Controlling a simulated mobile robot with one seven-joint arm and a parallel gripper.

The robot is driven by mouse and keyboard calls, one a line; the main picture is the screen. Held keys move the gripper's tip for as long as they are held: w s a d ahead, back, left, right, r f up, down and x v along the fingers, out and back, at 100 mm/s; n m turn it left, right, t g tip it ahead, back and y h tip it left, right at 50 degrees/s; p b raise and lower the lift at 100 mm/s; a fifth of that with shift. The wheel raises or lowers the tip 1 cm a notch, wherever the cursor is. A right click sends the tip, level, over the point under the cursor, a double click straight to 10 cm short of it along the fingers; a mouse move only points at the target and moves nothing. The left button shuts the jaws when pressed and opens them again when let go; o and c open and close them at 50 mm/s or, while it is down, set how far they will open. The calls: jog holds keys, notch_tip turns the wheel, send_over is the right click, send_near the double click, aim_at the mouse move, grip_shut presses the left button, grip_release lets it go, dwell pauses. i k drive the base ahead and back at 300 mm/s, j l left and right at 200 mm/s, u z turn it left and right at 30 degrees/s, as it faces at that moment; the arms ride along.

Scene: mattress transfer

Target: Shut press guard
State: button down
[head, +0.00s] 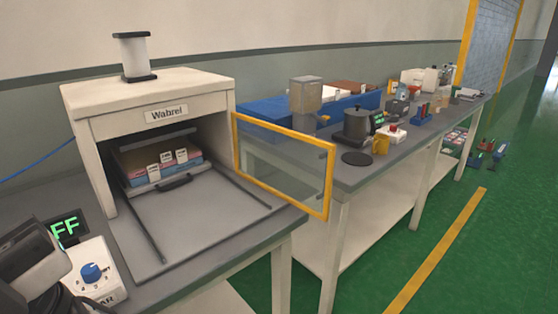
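The press (150,88) is a cream box labelled "Wabrel" at the left of the bench. Its guard (283,139) is a clear panel in a yellow frame. The guard stands open, swung out at the right side of the press front, so the front opening is uncovered. A tray with a dark handle (174,182) sits inside the opening, holding pink and blue blocks with white labels (167,160). A dark grey part of my arm (30,248) shows at the lower left, apart from the guard. I cannot make out fingertips there.
A control box with a blue knob (91,272) and a green-lit display (66,229) stand at the lower left.

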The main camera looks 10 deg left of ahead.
aim_at(330, 155)
jog(key=i+l+u, duration=0.15)
jog(key=u, duration=0.95)
jog(key=i+l+u, duration=0.1)
jog(key=l+u, duration=0.2)
jog(key=l, duration=0.15)
jog(key=l+u, duration=0.65)
jog(key=l, duration=1.4)
jog(key=k+l, duration=0.15)
jog(key=l, duration=0.5)
jog(key=l+u, duration=0.1)
jog(key=l, duration=0.5)
jog(key=k+l+u, duration=0.1)
jog(key=k, duration=1.2)
